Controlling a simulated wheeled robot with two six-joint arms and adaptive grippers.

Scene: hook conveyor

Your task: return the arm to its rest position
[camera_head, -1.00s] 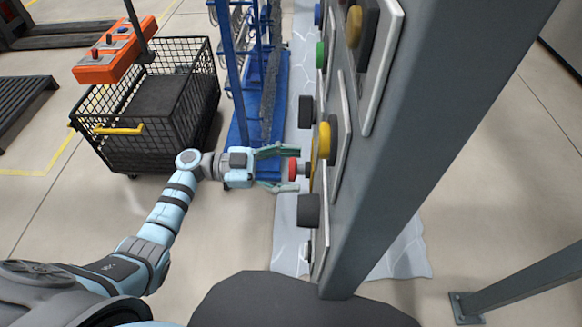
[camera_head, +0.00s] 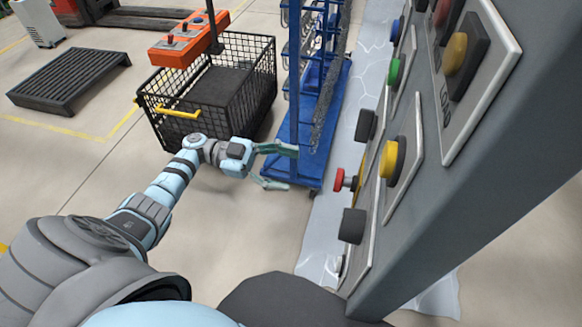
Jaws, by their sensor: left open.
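My left arm comes in from the lower left in the head view. Its gripper (camera_head: 281,168) is open and empty, with its two fingers spread and pointing right. It is to the left of a red button (camera_head: 345,180) on the side of a grey control panel post (camera_head: 475,185), with a clear gap between them. The upper finger overlaps the blue hook rack in the picture. My right gripper is not in view.
A blue wheeled rack (camera_head: 325,130) stands just beyond the gripper. A black mesh cart (camera_head: 245,95) with an orange control box (camera_head: 188,40) above it is at upper left. A dark pallet (camera_head: 68,80) lies farther left. Floor left of the arm is clear.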

